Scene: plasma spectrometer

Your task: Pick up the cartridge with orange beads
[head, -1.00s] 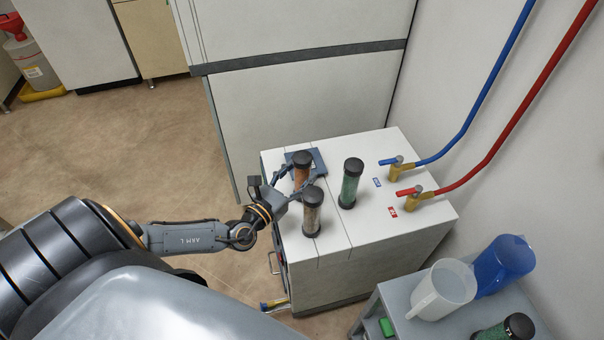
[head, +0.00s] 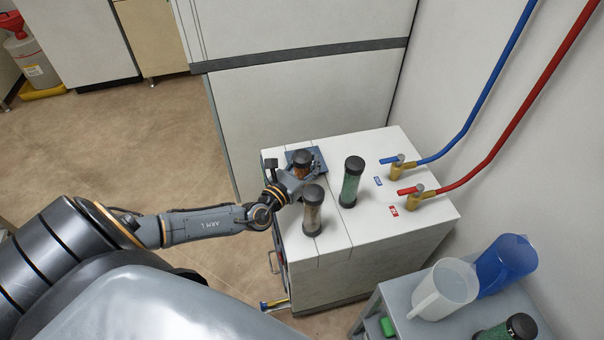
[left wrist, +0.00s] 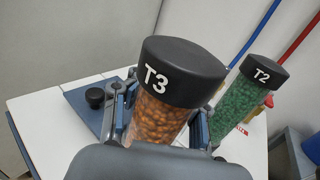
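The cartridge with orange beads (head: 301,171) stands upright on a blue-grey plate on the white cabinet top. Its black cap reads T3 in the left wrist view, where the orange beads (left wrist: 158,118) show below it. My left gripper (head: 303,178) is at this cartridge, with one finger on each side of its body. In the left wrist view the fingers (left wrist: 160,112) look open around it, with slight gaps; firm contact is not visible. The cartridge's lower part is hidden by the gripper. My right gripper is not in view.
A brown-filled cartridge (head: 312,212) stands close in front of my left gripper. A green cartridge (head: 351,182), marked T2, stands to the right. Blue and red hoses (head: 470,175) end at valves (head: 402,170). Jugs (head: 443,290) stand on a grey cart at lower right.

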